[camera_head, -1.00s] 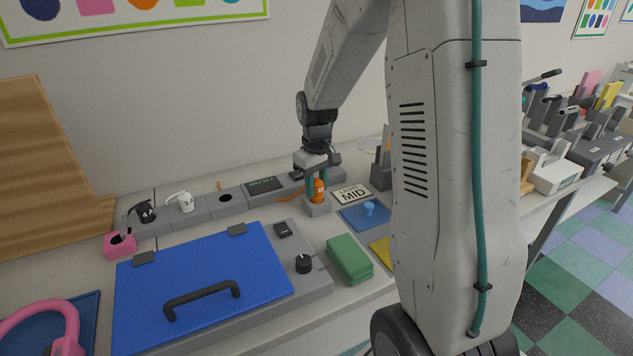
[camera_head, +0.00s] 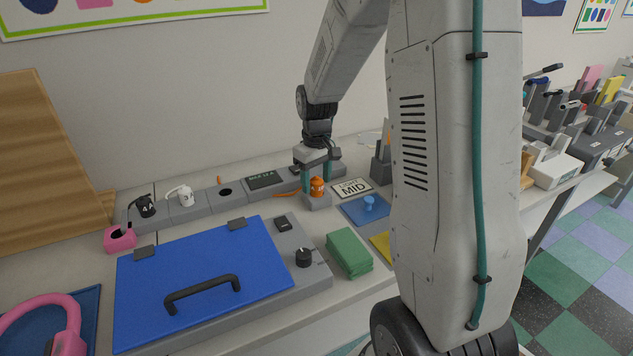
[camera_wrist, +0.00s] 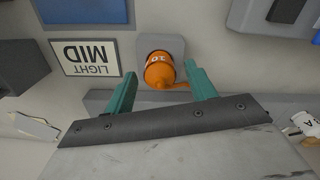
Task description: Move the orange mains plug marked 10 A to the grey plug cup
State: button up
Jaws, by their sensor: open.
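The orange mains plug (camera_head: 317,186) stands in a small grey cup (camera_head: 318,202) on the worktop. In the wrist view the plug (camera_wrist: 160,70) shows a white "10" marking, and the grey cup (camera_wrist: 176,46) shows around it. My gripper (camera_head: 318,182) is open, with its teal fingers on either side of the plug. In the wrist view my gripper (camera_wrist: 159,82) has visible gaps between both fingers and the plug. An orange cord runs from the plug toward the grey strip (camera_head: 208,203).
A black plug (camera_head: 146,207) and a white plug (camera_head: 186,198) stand on the grey strip, left of an empty dark hole (camera_head: 226,192). A "LIGHT MID" sign (camera_head: 352,188), a blue mat (camera_head: 352,214) with a blue knob, and a green block (camera_head: 349,252) lie nearby. The blue lid (camera_head: 205,270) is closed.

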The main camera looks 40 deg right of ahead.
notch_tip(320, 180, up, 7)
jog(key=shift+f, duration=0.15)
dwell(0.6)
jog(key=s+a+r, duration=0.3)
jog(key=s+a, duration=0.2)
jog(key=s, duration=0.3)
jog(key=s+a+r+t, duration=0.1)
jog(key=s+a+r, duration=0.2)
jog(key=s+a, duration=0.3)
jog(key=s+a+r, duration=0.3)
jog(key=s+a, duration=0.2)
jog(key=s, duration=0.7)
jog(key=shift+s+a+r+m, duration=0.15)
jog(key=shift+s+a+m, duration=0.1)
jog(key=shift+m, duration=0.15)
jog(key=shift+d, duration=0.1)
